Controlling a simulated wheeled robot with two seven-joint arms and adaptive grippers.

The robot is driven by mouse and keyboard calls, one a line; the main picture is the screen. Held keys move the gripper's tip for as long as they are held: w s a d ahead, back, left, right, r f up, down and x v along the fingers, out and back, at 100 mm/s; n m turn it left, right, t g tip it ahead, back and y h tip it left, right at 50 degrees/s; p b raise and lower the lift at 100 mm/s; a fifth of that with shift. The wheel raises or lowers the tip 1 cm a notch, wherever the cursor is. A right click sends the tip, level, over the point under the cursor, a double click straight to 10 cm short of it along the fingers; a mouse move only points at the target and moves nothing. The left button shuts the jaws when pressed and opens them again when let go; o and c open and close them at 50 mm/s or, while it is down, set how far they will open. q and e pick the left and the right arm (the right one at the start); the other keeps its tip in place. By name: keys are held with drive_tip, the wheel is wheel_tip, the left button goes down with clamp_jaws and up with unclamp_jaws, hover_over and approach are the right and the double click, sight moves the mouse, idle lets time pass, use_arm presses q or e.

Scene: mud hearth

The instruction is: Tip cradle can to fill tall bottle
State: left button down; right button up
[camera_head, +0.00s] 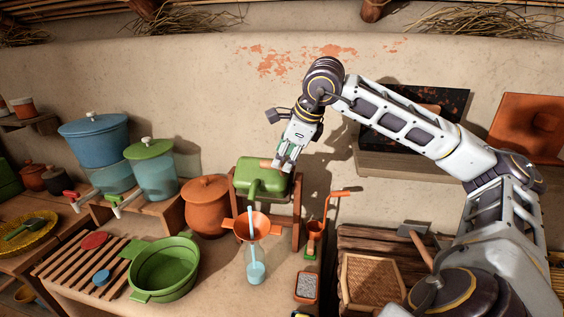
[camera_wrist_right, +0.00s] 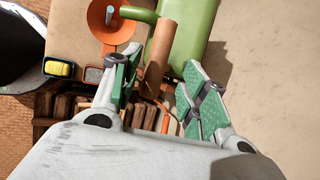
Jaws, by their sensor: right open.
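The green can (camera_head: 262,178) rests in a brown wooden cradle (camera_head: 296,215), with its spout toward the front. An orange funnel (camera_head: 241,229) sits over the clear tall bottle (camera_head: 256,270), which has light blue inside its lower part. A pale blue streak runs down through the funnel; I cannot tell if it is liquid or a rod. My right gripper (camera_head: 284,163) is at the can's brown handle. In the right wrist view, my right gripper (camera_wrist_right: 155,90) is open, with the handle (camera_wrist_right: 159,55) between its fingers, beside the green can (camera_wrist_right: 196,35). My left gripper is not in view.
A green basin (camera_head: 163,270) and slatted rack (camera_head: 80,268) are left of the bottle. A clay pot (camera_head: 205,208) and two dispensers stand behind. An orange hand-crank device (camera_head: 315,235), small tray (camera_head: 307,287) and woven panel (camera_head: 372,283) are to the right.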

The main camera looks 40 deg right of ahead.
drive_tip(key=v, duration=0.7)
drive_tip(key=shift+s+r, duration=0.15)
drive_tip(key=shift+r, duration=0.15)
idle(0.3)
